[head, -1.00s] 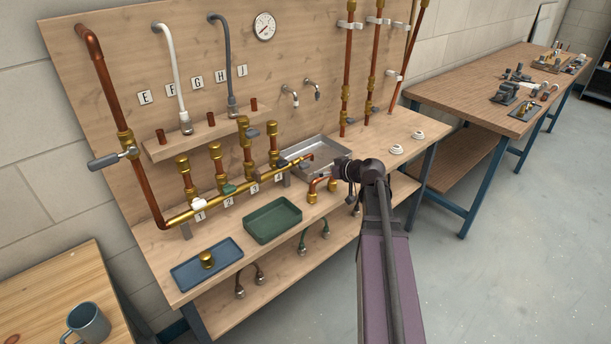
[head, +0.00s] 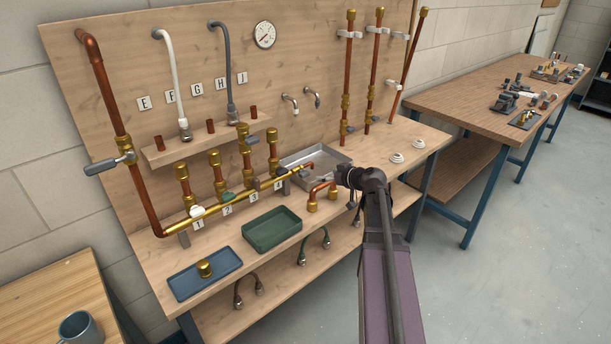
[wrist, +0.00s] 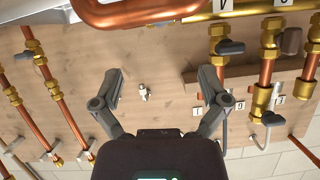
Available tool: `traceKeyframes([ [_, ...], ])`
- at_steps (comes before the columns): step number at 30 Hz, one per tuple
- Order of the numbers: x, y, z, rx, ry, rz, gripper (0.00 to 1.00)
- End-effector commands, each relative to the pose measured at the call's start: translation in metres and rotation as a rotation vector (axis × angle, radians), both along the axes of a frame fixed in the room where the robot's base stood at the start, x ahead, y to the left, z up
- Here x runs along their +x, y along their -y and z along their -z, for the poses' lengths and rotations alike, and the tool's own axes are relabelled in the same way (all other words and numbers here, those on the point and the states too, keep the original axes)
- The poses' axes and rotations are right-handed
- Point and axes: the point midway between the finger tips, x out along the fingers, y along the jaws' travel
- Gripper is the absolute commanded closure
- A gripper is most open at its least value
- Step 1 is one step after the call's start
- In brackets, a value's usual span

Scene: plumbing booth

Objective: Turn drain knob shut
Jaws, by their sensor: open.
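My gripper (wrist: 157,92) is open and empty, with its two fingers spread wide in the wrist view. In the head view, my gripper (head: 342,176) is over the bench beside the metal tray, near a bent copper pipe (head: 322,188) with brass ends. The brass manifold (head: 215,205) runs along the bench and ends in a thin outlet (head: 309,166) at the tray. It carries several small knobs, including a white knob (head: 197,211) and a green knob (head: 228,197). I cannot tell for sure which is the drain knob. In the wrist view a copper pipe (wrist: 140,14) crosses close at the top.
The metal tray (head: 335,153) stands behind the gripper. A green tray (head: 272,243) and a blue tray (head: 190,285) lie at the front. Vertical copper pipes (head: 373,75) rise at the right of the board. White rings (head: 397,157) lie on the bench's right end.

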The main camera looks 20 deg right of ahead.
Motion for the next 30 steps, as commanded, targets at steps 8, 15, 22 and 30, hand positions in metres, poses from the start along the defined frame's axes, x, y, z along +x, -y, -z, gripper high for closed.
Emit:
traceKeyframes([
  [8, 0.038, -0.012, 0.019, -0.001, 0.000, 0.000, 0.06],
  [15, 0.070, -0.024, 0.033, -0.001, 0.000, 0.000, 0.06],
  [22, 0.091, -0.033, 0.042, -0.001, -0.001, 0.000, 0.06],
  [30, 0.099, -0.037, 0.044, 0.000, 0.000, 0.000, 0.06],
])
